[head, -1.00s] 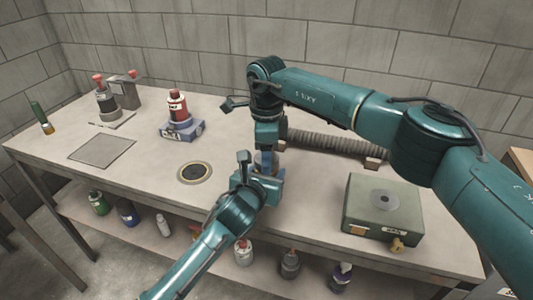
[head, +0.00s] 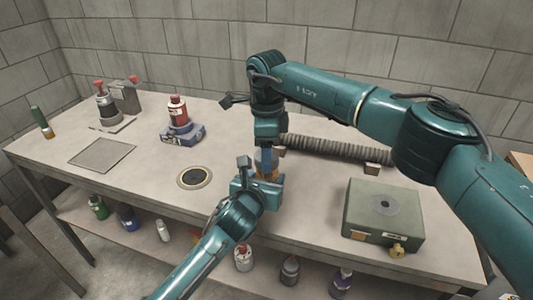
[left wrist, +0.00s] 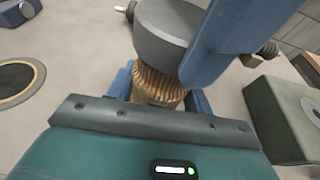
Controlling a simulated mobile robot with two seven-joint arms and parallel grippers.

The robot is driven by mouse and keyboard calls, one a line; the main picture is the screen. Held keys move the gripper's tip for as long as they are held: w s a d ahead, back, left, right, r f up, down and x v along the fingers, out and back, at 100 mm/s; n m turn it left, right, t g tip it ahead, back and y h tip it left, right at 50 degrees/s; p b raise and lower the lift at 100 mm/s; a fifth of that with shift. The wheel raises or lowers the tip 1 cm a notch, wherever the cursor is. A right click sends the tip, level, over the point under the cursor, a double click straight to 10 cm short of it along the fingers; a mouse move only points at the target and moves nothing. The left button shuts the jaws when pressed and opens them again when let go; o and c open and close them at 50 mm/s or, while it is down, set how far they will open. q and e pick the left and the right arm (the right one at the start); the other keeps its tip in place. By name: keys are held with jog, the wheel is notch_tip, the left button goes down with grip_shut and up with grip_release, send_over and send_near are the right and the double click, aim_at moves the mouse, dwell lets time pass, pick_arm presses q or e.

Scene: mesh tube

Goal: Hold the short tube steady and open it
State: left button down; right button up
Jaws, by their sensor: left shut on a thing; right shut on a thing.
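The short tube stands upright between my two grippers, with a ribbed golden body (left wrist: 158,86) and a wide grey cap (left wrist: 172,36) on top in the left wrist view. My left gripper (left wrist: 161,98) is shut on the golden body, its blue fingers on both sides. My right gripper (head: 268,146) comes down from above and is shut on the cap; one blue finger crosses the cap in the left wrist view. In the head view the tube (head: 267,165) is mostly hidden by the grippers.
A green box (head: 365,215) stands at the right and a ribbed hose (head: 330,149) lies behind. The front edge of the table is close.

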jog(key=shift+r, duration=2)
pick_arm(q)
jog(key=c, duration=0.5)
grip_release()
